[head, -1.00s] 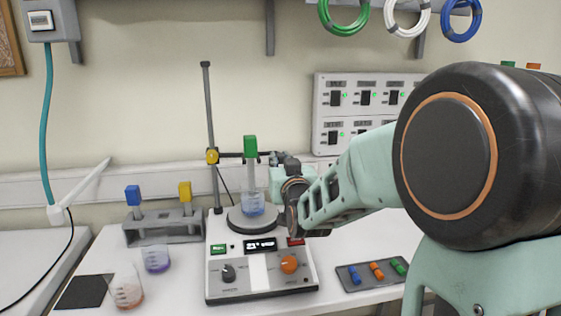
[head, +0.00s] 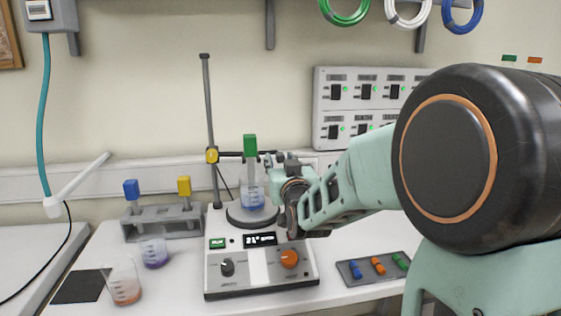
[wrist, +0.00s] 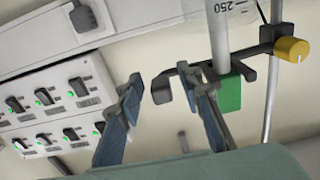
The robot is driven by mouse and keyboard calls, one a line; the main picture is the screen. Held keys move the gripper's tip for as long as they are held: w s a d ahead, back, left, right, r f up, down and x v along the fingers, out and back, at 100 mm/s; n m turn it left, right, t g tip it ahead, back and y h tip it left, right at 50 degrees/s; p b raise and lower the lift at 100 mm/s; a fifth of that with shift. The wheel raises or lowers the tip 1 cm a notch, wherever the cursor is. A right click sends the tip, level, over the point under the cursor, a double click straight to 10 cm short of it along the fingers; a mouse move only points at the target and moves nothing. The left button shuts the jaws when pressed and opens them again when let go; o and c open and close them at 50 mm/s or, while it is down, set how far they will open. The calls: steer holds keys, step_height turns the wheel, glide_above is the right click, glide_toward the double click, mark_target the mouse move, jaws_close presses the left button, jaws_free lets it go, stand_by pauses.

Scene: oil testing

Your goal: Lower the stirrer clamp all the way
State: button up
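The stirrer clamp (head: 232,154) is a dark horizontal arm on an upright rod (head: 208,100), with a yellow knob (head: 212,156) at the joint. It holds a green-topped stirrer (head: 250,146) upright over a beaker of blue liquid (head: 252,196). My gripper (head: 273,160) is at the clamp's free right end. The wrist view also shows the green top (wrist: 229,93) and the yellow knob (wrist: 292,50). I cannot tell whether the fingers touch the clamp.
The stirrer base (head: 263,278) has two knobs and a lit display. A rack (head: 165,225) with blue- and yellow-topped items and two beakers, one purple (head: 154,253) and one orange (head: 124,289), stand left. A dark tray (head: 374,269) of coloured pieces lies right. Switch panels (head: 360,100) are behind.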

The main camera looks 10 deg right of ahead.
steer(key=s, duration=0.7)
steer(key=shift+s, duration=0.3)
